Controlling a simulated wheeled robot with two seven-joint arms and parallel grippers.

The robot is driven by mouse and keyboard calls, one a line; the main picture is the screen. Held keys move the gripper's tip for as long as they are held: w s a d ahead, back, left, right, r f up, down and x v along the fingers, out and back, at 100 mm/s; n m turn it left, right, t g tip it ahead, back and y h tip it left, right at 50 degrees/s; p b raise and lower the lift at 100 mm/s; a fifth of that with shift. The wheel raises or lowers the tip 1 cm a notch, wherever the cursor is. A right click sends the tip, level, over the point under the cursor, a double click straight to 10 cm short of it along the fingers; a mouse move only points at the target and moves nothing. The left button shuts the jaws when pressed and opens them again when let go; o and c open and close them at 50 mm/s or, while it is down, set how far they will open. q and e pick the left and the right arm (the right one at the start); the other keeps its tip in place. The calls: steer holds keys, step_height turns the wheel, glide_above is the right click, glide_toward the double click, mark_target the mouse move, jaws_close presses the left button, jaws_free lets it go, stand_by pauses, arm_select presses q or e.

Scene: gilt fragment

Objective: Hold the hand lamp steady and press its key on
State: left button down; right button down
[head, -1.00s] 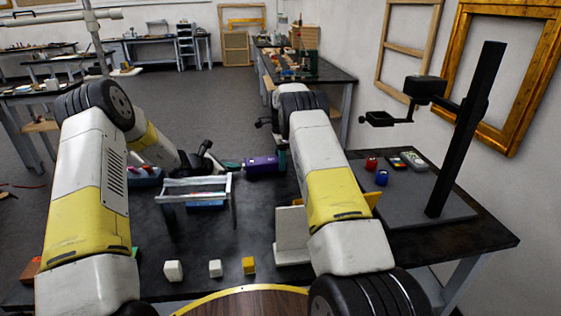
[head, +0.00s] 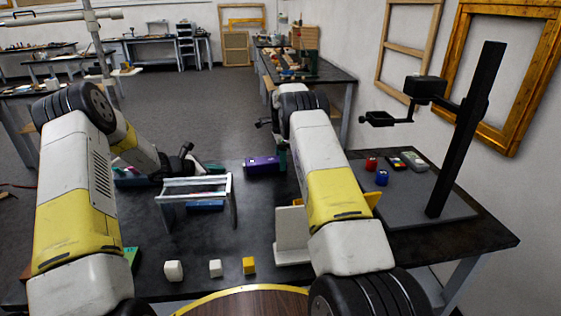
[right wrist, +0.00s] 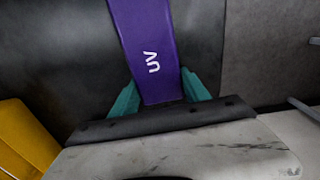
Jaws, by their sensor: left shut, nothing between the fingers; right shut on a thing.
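The hand lamp (head: 262,166) is a purple bar lying across the far part of the dark table in the head view. In the right wrist view the lamp (right wrist: 145,45) shows white "UV" lettering. My right gripper (right wrist: 160,92) is shut on the lamp, with a teal finger on each side of it. In the head view, my right arm partly hides this gripper (head: 281,160) at the lamp's right end. My left gripper (head: 210,168) is shut and empty, left of the lamp and apart from it, behind a metal rack. I cannot make out the lamp's key.
The metal rack (head: 196,182) stands in front of my left gripper, with a blue item (head: 206,205) under it. Small white and yellow blocks (head: 249,265) stand near the front. A black stand (head: 468,130) rises at right, beside red and blue jars (head: 382,177).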

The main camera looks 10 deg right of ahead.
arm_select(q)
steer(key=shift+a, duration=0.1)
arm_select(e)
steer(key=shift+c, duration=2.2)
jaws_free()
